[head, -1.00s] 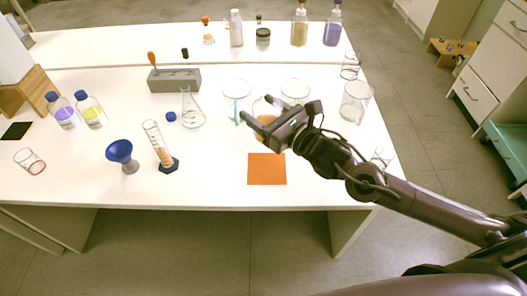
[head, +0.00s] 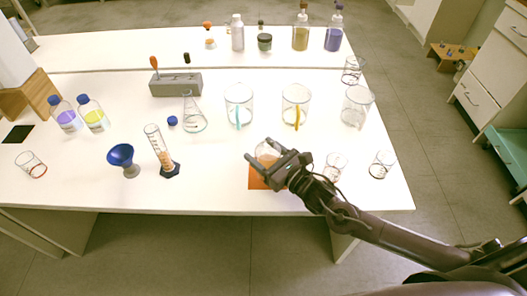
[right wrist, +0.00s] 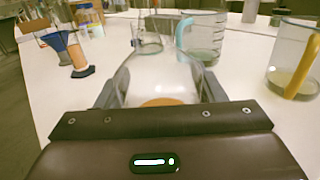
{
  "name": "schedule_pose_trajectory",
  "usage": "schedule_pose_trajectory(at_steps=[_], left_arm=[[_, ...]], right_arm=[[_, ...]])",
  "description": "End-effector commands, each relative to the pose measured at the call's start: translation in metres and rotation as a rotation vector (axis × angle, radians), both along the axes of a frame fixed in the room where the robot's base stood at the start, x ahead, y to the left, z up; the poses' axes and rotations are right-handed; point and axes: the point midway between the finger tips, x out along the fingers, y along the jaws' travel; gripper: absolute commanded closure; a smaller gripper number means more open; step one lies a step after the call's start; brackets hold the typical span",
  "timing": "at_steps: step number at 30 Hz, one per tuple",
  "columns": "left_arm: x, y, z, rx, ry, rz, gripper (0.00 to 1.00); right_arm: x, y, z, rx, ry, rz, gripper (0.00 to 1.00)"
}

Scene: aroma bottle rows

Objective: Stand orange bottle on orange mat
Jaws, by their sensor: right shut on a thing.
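The orange bottle (head: 267,151) is a clear glass vessel with orange liquid, largely hidden behind my right gripper in the head view. My right gripper (head: 260,152) is shut on it, one finger on each side. In the right wrist view the bottle (right wrist: 160,82) sits between the fingers, with orange liquid low in it. The orange mat (head: 256,181) lies flat near the table's front edge, partly covered by the gripper. The bottle is over the mat's back part; I cannot tell whether its base touches it. My left gripper is out of view.
Two beakers with a cyan handle (head: 239,100) and a yellow handle (head: 296,98) stand behind the mat. Glass beakers (head: 335,166) (head: 382,165) stand to the right.

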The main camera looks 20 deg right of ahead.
Motion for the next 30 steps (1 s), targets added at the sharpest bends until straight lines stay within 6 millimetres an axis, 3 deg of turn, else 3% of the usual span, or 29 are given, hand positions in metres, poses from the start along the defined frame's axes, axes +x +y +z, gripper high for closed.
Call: schedule_pose_trajectory(at_steps=[6, 7, 12, 22, 30], left_arm=[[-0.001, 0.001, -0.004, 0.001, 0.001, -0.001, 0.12], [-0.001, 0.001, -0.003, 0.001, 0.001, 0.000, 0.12], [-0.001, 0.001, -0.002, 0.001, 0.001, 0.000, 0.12], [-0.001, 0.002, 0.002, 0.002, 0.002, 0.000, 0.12], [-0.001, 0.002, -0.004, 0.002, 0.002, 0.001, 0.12]], right_arm=[[0.000, 0.000, -0.003, 0.001, -0.003, 0.000, 0.72], [0.000, 0.000, -0.003, 0.000, 0.000, 0.000, 0.35], [0.000, 0.000, -0.003, 0.000, 0.001, 0.000, 0.16], [0.000, 0.000, 0.003, 0.000, 0.000, 0.000, 0.16], [-0.043, -0.023, -0.003, -0.005, 0.007, 0.003, 0.16]])
